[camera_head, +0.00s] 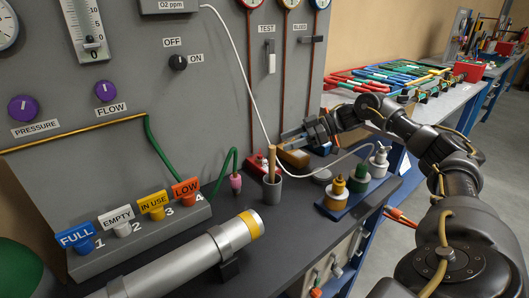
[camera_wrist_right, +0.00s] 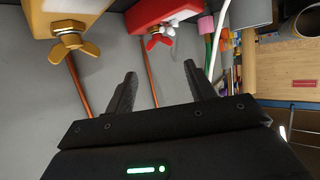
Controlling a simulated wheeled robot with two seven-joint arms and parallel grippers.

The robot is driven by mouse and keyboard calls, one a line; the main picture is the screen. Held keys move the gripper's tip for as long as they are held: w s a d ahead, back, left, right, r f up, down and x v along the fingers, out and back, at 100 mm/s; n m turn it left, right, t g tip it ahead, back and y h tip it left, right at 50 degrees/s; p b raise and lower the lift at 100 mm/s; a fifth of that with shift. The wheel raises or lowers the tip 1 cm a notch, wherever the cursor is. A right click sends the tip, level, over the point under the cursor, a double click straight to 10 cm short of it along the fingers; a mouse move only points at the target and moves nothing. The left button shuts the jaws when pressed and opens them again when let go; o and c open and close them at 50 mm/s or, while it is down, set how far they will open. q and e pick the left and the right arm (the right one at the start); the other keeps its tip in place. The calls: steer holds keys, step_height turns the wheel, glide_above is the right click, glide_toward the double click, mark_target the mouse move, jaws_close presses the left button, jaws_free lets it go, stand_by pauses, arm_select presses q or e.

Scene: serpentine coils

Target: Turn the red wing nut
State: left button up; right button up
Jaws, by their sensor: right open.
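The red wing nut (camera_wrist_right: 157,41) shows in the right wrist view, at the end of a short stem on a red block (camera_wrist_right: 160,13). In the head view the red block (camera_head: 256,163) is small on the bench by the panel; the wing nut there is too small to make out clearly. My right gripper (camera_wrist_right: 160,68) is open and empty. In the wrist view the red wing nut appears between and beyond its two fingers, apart from them. In the head view my right gripper (camera_head: 285,138) is above the blocks, in front of the panel. My left gripper is not in view.
A brass wing nut (camera_wrist_right: 74,45) on a yellow block is beside the red one. A grey cup (camera_head: 270,188) with a wooden stick stands in front of the red block. Bottles on a blue tray (camera_head: 343,208) stand to the right. A large grey cylinder (camera_head: 180,265) lies in front.

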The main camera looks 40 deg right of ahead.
mark_target(264, 159)
steer(key=x, duration=0.7)
steer(key=shift+w+a+f, duration=0.1)
steer(key=shift+a+f, duration=0.05)
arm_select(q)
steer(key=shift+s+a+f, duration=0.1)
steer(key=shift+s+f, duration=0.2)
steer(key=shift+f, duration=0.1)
arm_select(e)
steer(key=shift+w+a+f, duration=0.3)
steer(key=shift+w+a, duration=0.1)
steer(key=shift+a, duration=0.1)
steer(key=shift+c, duration=0.3)
steer(key=c, duration=0.7)
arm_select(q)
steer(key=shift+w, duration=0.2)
arm_select(e)
steer(key=shift+o, duration=0.2)
steer(key=shift+s, duration=0.1)
